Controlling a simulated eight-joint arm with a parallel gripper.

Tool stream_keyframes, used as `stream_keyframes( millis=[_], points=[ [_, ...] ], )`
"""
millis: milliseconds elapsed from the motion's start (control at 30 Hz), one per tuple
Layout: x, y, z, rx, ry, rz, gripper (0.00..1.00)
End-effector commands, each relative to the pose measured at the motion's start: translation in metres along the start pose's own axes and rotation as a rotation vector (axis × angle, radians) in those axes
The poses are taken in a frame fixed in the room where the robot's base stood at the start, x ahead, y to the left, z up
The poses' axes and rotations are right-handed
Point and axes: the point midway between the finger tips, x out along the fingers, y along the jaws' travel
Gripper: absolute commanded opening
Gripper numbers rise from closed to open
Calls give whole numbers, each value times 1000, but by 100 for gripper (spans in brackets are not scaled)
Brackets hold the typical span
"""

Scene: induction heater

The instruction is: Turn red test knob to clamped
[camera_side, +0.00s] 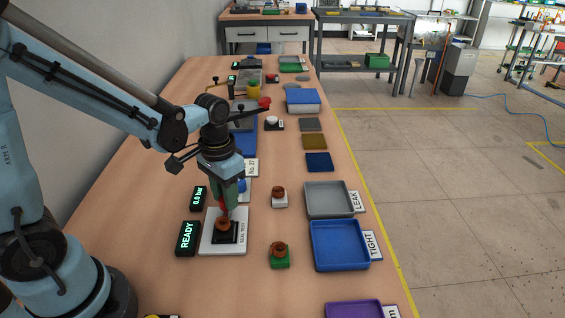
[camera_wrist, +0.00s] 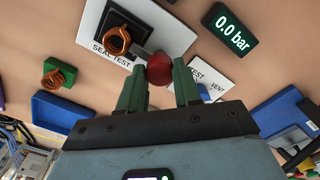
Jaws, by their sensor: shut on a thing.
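The red test knob (camera_wrist: 158,68) is round and sits between my gripper's (camera_wrist: 160,85) two green fingers in the wrist view. My gripper (camera_side: 226,203) points down beside the seal test plate in the side view and is shut on the knob, which is mostly hidden there. A white card with TEST and VENT lettering (camera_wrist: 208,70) lies behind the knob, and I cannot read which way the knob points. The white seal test plate (camera_wrist: 88,36) carries a black block with a copper coil (camera_wrist: 117,42). The coil (camera_side: 223,224) also shows in the side view.
A display (camera_side: 187,238) reads READY; another (camera_wrist: 229,30) reads 0.0 bar. Copper coils stand on a white block (camera_side: 279,201) and a green block (camera_side: 279,260). A grey LEAK tray (camera_side: 345,212) and blue TIGHT tray (camera_side: 340,262) lie to the right.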

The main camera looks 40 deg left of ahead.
Motion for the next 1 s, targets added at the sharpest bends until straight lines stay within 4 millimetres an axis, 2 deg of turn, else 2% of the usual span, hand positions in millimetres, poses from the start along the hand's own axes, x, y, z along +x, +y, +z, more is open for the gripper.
stream_keyframes(
  millis=[533, 567, 700, 733, 1000],
  points=[
    [0, 0, 0, -27, 0, 0, 3],
    [0, 0, 0, -27, 0, 0, 35],
    [0, 0, 0, -26, 0, 0, 56],
    [0, 0, 0, -26, 0, 0, 59],
    [0, 0, 0, -25, 0, 0, 59]
  ],
)
